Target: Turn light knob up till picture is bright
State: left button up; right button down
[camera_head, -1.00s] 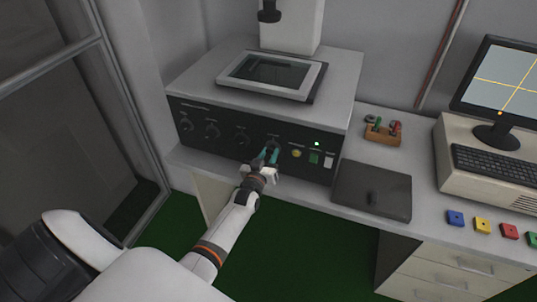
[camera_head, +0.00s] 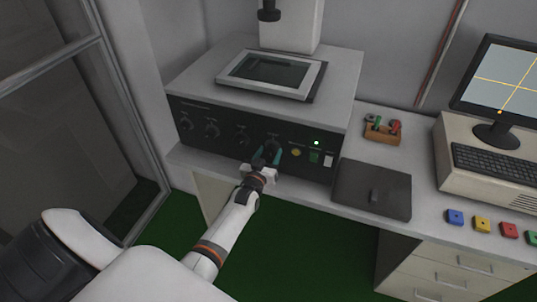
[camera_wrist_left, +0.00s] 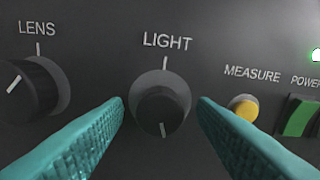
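The LIGHT knob (camera_wrist_left: 162,106) is a round black knob on the dark front panel (camera_wrist_left: 220,30) in the left wrist view. Its white pointer line is at the bottom, pointing nearly straight down. My left gripper (camera_wrist_left: 160,108) has teal fingers, one on each side of the knob, with a gap on both sides. In the head view my left gripper (camera_head: 267,157) is open at the knob (camera_head: 272,145). The monitor screen (camera_head: 504,78) shows a light blue-grey picture with a yellow cross. My right gripper is out of view.
The LENS knob (camera_wrist_left: 32,88) is left of the fingers. The yellow MEASURE button (camera_wrist_left: 243,107) and green POWER switch (camera_wrist_left: 298,118) are close on the right. A dark flat pad (camera_head: 372,189) lies on the bench beside the machine. A keyboard (camera_head: 498,165) stands further right.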

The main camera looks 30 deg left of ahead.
pick_arm(q)
jog(key=b+v, duration=0.1)
jog(key=v, duration=1.1)
jog(key=shift+b, duration=0.3)
jog(key=shift+r, duration=0.1)
jog(key=s+d+f+m+g+h, duration=0.1)
jog(key=s+d+f+g, duration=0.25)
jog(key=f, duration=0.55)
jog(key=s+d+f+m+g+h, duration=0.15)
jog(key=s+f, duration=0.25)
jog(key=f, duration=0.5)
jog(key=s+d+f+m+g+h, duration=0.1)
jog(key=s+d+f+g, duration=0.25)
jog(key=f, duration=0.45)
jog(key=s+d+f+m+g, duration=0.1)
jog(key=s+f, duration=0.4)
jog(key=s, duration=0.5)
jog(key=s+f+m+g, duration=0.1)
jog(key=s+f+g, duration=0.3)
jog(key=s, duration=0.6)
jog(key=s+d+f+m+g, duration=0.1)
jog(key=s+f+g, duration=0.2)
jog(key=s+f, duration=0.4)
jog(key=s, duration=0.2)
jog(key=shift+s+d, duration=0.35)
jog(key=shift+s, duration=0.05)
